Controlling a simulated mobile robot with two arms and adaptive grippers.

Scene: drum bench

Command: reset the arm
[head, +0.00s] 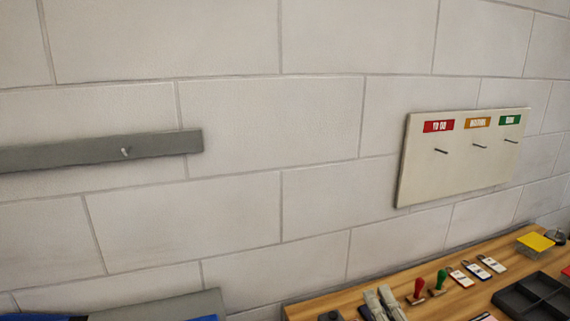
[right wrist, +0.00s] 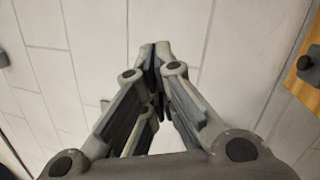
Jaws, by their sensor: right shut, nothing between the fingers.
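My right gripper (head: 379,293) shows at the bottom edge of the head view, in front of the wooden bench (head: 465,240). Only its finger ends show there. In the right wrist view the right gripper (right wrist: 156,50) has its fingertips together, with nothing held between them. Pale block wall lies behind it in that view. My left gripper is not in view.
A board (head: 460,175) with red, orange and green labels and hooks hangs on the wall. A grey rail (head: 80,153) with a hook is at left. The bench holds a red stamp (head: 418,289), a green stamp (head: 440,281), several tags, a yellow pad (head: 536,241) and a dark tray (head: 540,296).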

